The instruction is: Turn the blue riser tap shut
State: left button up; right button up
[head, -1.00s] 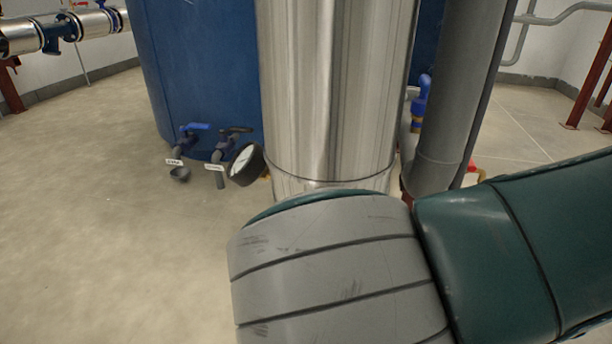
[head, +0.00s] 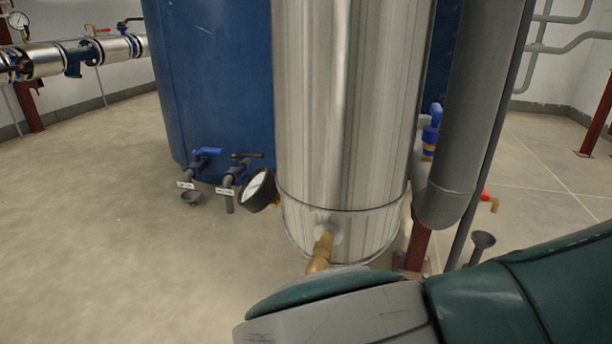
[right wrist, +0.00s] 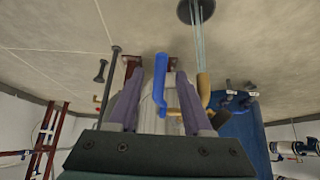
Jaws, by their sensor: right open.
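In the right wrist view, a blue tap handle (right wrist: 160,85) stands up close in front of me. My right gripper (right wrist: 159,78) is open, with one purple finger on each side of the handle; I cannot tell whether either finger touches it. A brass spout (right wrist: 203,90) shows beside the right finger. A pale, clear streak (right wrist: 197,45) runs from it to a dark round drain (right wrist: 195,11). In the head view, a brass fitting (head: 320,252) comes out of the steel riser (head: 345,120); my arm hides what lies below it. My left gripper is not in view.
A blue tank (head: 215,80) stands behind, with a blue-lever tap (head: 203,155) and a black-lever tap (head: 240,165) low down. A dial gauge (head: 258,190) juts out left of the riser. A grey pipe (head: 475,110) stands right of it. The floor at left is clear.

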jog(key=p+v, duration=0.7)
jog(key=v, duration=0.3)
